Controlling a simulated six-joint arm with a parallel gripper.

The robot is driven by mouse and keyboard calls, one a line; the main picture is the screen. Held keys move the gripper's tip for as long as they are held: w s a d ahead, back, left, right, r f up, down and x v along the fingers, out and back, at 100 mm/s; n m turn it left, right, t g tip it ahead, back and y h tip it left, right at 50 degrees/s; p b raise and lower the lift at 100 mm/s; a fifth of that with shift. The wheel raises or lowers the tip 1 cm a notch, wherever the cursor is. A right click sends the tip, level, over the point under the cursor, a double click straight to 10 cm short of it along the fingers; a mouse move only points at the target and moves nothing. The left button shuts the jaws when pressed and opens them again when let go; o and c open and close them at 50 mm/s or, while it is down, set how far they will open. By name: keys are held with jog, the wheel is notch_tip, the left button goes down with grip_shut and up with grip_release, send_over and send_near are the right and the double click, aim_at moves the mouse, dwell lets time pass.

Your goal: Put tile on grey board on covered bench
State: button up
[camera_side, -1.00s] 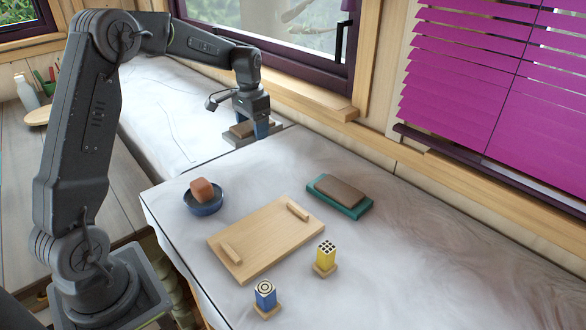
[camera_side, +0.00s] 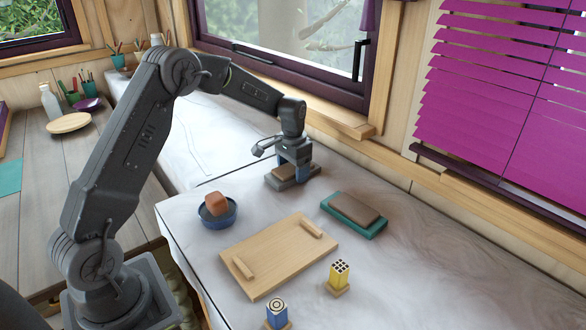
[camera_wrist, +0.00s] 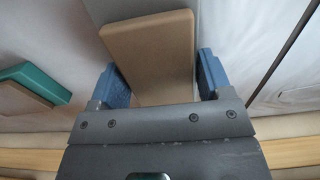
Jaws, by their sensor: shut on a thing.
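The brown tile (camera_wrist: 150,55) is between the blue fingers of my gripper (camera_wrist: 160,85), which is shut on it in the wrist view. In the side view my gripper (camera_side: 293,168) is low at the back of the covered bench (camera_side: 420,260), and the tile (camera_side: 285,171) shows partly between its fingers. The grey board (camera_side: 284,184) is directly below the tile, and a grey band shows behind the tile in the wrist view. I cannot tell whether tile and board touch. The fingers hide part of both.
A teal board (camera_side: 345,223) bearing a brown slab (camera_side: 354,208) lies to the right. A wooden tray (camera_side: 275,262) with two handles is in front. A blue bowl (camera_side: 217,217) holds an orange-brown block (camera_side: 215,203). Yellow (camera_side: 339,272) and blue (camera_side: 276,313) stamp-like blocks stand near the front.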

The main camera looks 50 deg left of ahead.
jog(key=shift+f, duration=0.15)
jog(key=o, duration=1)
jog(key=shift+o, duration=0.2)
